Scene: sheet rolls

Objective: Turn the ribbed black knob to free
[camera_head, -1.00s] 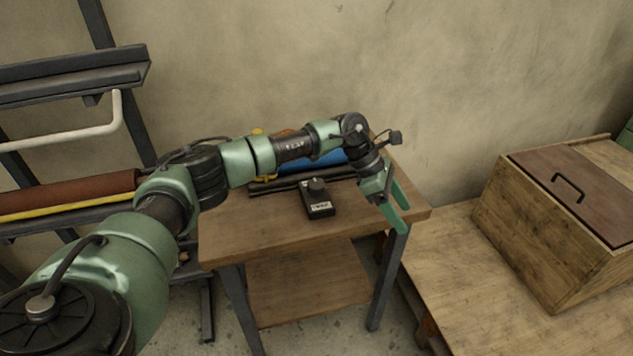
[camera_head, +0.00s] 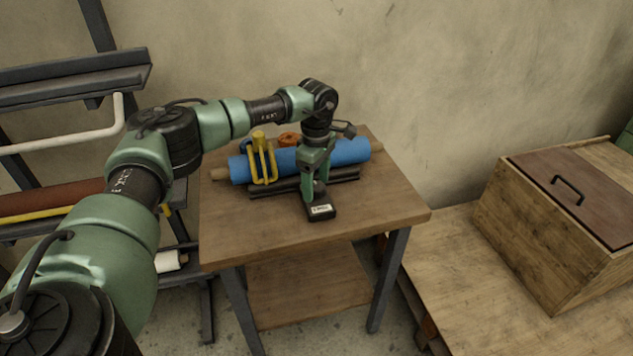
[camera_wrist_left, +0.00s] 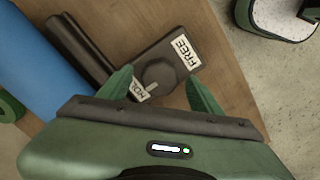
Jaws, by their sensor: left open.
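The ribbed black knob (camera_wrist_left: 160,74) sits on a small black box (camera_head: 321,212) on the wooden table. In the left wrist view the box carries a white FREE label (camera_wrist_left: 186,51) and a second white label (camera_wrist_left: 135,89), partly hidden by a finger, that starts with HO. I cannot tell for sure which label the knob points to. My left gripper (camera_head: 313,186) points down over the box. In the left wrist view its green fingers (camera_wrist_left: 159,82) are open, one on each side of the knob, with no clear grip on it. My right gripper is not in view.
A blue roll (camera_head: 350,152) lies behind the box, with a yellow clamp (camera_head: 262,165) over it and dark bars (camera_head: 345,175) in front. The table top (camera_head: 380,208) is clear to the right. A wooden chest (camera_head: 530,240) stands at right, a rack (camera_head: 70,75) at left.

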